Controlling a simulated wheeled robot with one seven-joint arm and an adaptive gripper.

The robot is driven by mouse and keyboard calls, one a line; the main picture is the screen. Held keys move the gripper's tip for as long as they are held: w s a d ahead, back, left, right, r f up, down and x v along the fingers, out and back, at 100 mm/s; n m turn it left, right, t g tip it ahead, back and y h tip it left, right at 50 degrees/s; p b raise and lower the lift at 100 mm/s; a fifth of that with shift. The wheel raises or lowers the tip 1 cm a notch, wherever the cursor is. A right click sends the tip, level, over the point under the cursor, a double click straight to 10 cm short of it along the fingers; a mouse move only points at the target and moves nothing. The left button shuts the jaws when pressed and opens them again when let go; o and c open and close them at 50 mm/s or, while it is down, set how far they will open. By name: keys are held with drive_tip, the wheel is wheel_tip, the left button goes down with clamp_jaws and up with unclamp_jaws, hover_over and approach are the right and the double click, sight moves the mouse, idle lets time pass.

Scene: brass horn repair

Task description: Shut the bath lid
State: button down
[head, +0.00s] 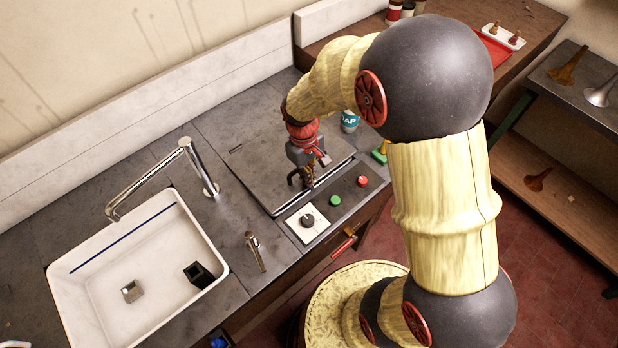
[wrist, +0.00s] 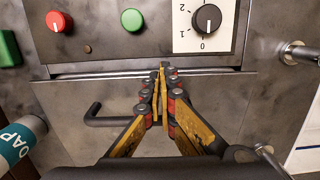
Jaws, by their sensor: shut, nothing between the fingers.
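The bath lid (head: 250,150) is a grey metal plate that looks flat over the bath in the counter. In the wrist view the lid (wrist: 215,95) fills the middle, with a thin slot along its edge by the control panel. Its dark bar handle (wrist: 94,118) stands left of the fingers there. My gripper (head: 307,184) is over the lid's front part, and its fingers are shut and empty in the wrist view (wrist: 160,72). The fingertips are close to the lid's front edge. I cannot tell if they touch it. No bath interior shows.
The front panel has a green button (head: 335,201), a red button (head: 362,181) and a dial (head: 308,220). A soap bottle (head: 349,124) stands beside the lid. A white sink (head: 150,245) with a tap (head: 165,173) is at the left.

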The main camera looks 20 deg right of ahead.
sight(312, 196)
drive_tip(key=f, duration=0.2)
drive_tip(key=f+b, duration=0.1)
drive_tip(key=f, duration=0.1)
drive_tip(key=shift+s, duration=0.4)
drive_tip(key=shift+s+f, duration=0.1)
drive_tip(key=shift+s, duration=0.05)
drive_tip(key=shift+r, duration=0.45)
wheel_tip(312, 196, up, 14)
drive_tip(key=p, duration=0.4)
drive_tip(key=shift+w+f, duration=0.15)
drive_tip(key=shift+w, duration=0.05)
